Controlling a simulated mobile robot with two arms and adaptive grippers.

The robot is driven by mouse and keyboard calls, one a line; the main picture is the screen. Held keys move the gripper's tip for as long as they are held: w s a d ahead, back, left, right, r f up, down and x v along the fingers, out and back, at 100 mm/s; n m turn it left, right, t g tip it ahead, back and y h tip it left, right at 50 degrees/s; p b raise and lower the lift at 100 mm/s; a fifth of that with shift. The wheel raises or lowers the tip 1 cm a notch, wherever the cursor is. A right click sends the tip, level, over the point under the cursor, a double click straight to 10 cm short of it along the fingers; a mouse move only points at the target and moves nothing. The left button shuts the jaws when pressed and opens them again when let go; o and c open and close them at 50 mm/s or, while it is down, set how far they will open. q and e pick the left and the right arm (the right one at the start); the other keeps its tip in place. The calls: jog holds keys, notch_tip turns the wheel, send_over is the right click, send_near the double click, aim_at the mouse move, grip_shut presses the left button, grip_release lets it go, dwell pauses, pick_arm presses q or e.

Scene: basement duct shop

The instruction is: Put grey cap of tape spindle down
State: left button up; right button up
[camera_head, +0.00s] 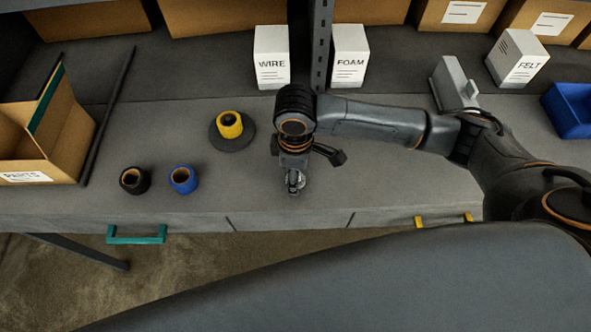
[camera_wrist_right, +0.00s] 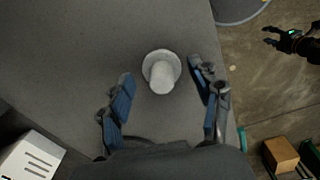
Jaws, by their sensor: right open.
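The grey cap (camera_wrist_right: 162,74), a round flange with a stubby stem, is on the bench near its front edge, between the spread fingers of my right gripper (camera_wrist_right: 165,93); I see no finger touching it. In the head view my right gripper (camera_head: 294,184) hangs over the bench front and mostly hides the cap. The tape spindle's dark round base (camera_head: 233,144) carries a yellow tape roll (camera_head: 230,124), left of the gripper. A small dark gripper (camera_wrist_right: 268,36), apparently my left, shows at the right of the wrist view above the floor; its jaw state is unclear.
A black roll (camera_head: 134,181) and a blue roll (camera_head: 184,180) stand at left, near a cardboard parts box (camera_head: 40,135) and a dark rod (camera_head: 107,115). WIRE (camera_head: 271,58) and FOAM (camera_head: 349,57) boxes stand behind. A blue bin (camera_head: 571,110) is at right.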

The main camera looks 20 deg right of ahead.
notch_tip(320, 180, up, 12)
jog(key=b, duration=0.1)
jog(key=shift+b, duration=0.35)
dwell(0.6)
